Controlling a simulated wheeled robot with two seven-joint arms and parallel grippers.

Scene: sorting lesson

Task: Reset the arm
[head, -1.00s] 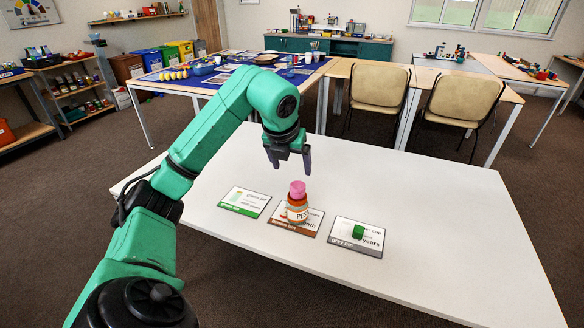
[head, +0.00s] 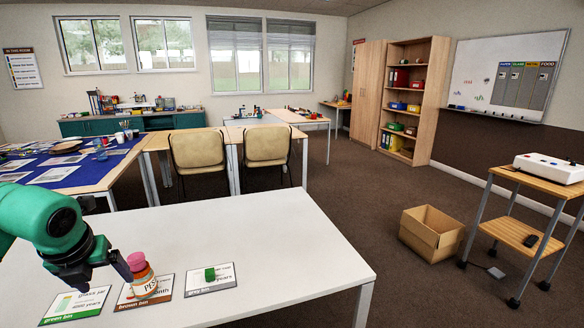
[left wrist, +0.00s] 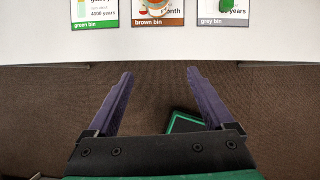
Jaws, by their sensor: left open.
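My left gripper (head: 102,278) is open and empty at the left of the head view, just left of the bottle in the picture. An orange bottle (head: 141,277) with a pink cap stands upright on the brown bin card (head: 146,302). A small green block (head: 210,274) lies on the grey bin card (head: 196,287). The green bin card (head: 88,302) carries a printed jar and no object. My right gripper is not in view.
The white table (head: 290,245) is clear to the right of and behind the cards. Two chairs (head: 200,160) stand beyond it. An open cardboard box (head: 430,235) is on the floor at right, near a wooden trolley (head: 530,185) with a white device on top.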

